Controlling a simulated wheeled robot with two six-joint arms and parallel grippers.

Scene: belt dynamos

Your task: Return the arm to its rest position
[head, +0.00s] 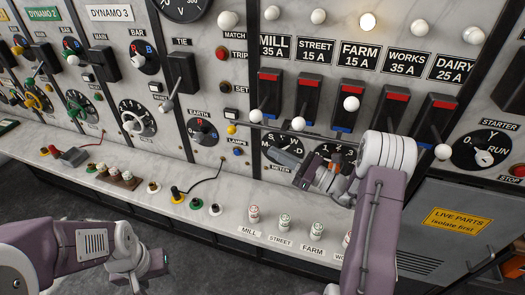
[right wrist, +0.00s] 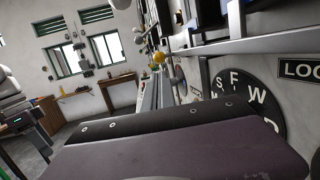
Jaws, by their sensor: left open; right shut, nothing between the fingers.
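The right gripper is shut and empty. In the right wrist view, its dark fingers (right wrist: 180,120) fill the lower part, close beside a black lettered dial (right wrist: 246,104). Whether it touches the panel cannot be told. My left gripper (head: 155,266) hangs low at the left, open and empty, in front of the ledge and over the dark floor.
A horizontal rail (head: 275,131) and feeder levers with white balls (head: 351,103) stick out near the right gripper. A ledge (head: 140,186) below carries posts, a red-and-grey clip (head: 70,154) and labelled plugs (head: 285,222). A grey cabinet (head: 460,190) stands at right.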

